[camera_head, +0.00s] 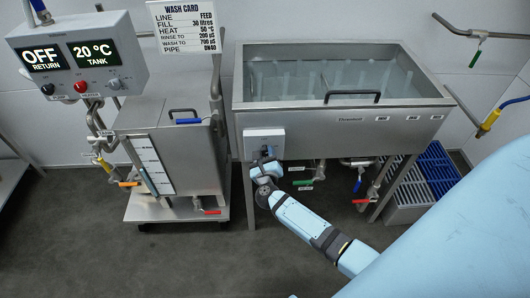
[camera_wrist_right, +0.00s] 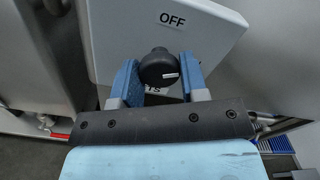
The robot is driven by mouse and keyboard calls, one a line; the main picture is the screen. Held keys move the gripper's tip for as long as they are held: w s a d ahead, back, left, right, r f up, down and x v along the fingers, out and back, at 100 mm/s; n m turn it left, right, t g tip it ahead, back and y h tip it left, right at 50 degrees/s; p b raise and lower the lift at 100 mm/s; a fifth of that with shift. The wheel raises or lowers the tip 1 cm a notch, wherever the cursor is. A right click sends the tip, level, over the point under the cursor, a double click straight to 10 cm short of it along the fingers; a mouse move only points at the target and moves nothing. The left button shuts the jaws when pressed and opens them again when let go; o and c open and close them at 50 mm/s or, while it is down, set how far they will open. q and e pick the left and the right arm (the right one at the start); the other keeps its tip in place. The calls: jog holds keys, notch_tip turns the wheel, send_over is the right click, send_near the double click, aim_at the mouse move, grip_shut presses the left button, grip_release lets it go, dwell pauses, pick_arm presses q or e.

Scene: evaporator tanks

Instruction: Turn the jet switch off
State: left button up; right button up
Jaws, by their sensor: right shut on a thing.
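The jet switch is a round black knob (camera_wrist_right: 158,68) on a pale box (camera_wrist_right: 110,30) in the right wrist view. A white mark on the knob points to the right, not up to the OFF label (camera_wrist_right: 172,20). A lower label is mostly hidden, with only its end letters "TS" showing. In the head view the switch box (camera_head: 264,139) is fixed to the front left of the steel jet tank (camera_head: 350,118). My right gripper (camera_wrist_right: 160,82) is shut on the knob, with one blue finger on each side. My left gripper is not in view.
A control box (camera_head: 72,58) at the left reads OFF and 20 °C. A wheeled steel tank (camera_head: 170,150) stands left of the switch. Valves with coloured handles (camera_head: 359,183) hang below the jet tank. Crates (camera_head: 435,170) sit at the right. Front floor is clear.

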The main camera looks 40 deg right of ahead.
jog(key=n+p, duration=0.1)
jog(key=n, duration=0.2)
jog(key=shift+r+n+p, duration=0.15)
jog(key=shift+n+p, duration=0.15)
jog(key=shift+p, duration=0.05)
jog(key=n+p, duration=0.2)
jog(key=n, duration=0.2)
jog(key=shift+d+n, duration=0.1)
jog(key=shift+n, duration=0.2)
jog(key=n+p, duration=0.1)
jog(key=n, duration=0.1)
jog(key=shift+n, duration=0.4)
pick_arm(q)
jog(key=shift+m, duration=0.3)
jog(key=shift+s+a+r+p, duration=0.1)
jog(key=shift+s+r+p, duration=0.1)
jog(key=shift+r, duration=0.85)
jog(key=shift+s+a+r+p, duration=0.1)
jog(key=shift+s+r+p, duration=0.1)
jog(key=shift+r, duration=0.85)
pick_arm(e)
jog(key=shift+n, duration=0.7)
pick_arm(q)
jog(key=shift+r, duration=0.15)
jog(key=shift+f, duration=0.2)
pick_arm(e)
jog(key=o, duration=0.9)
jog(key=shift+s, duration=0.1)
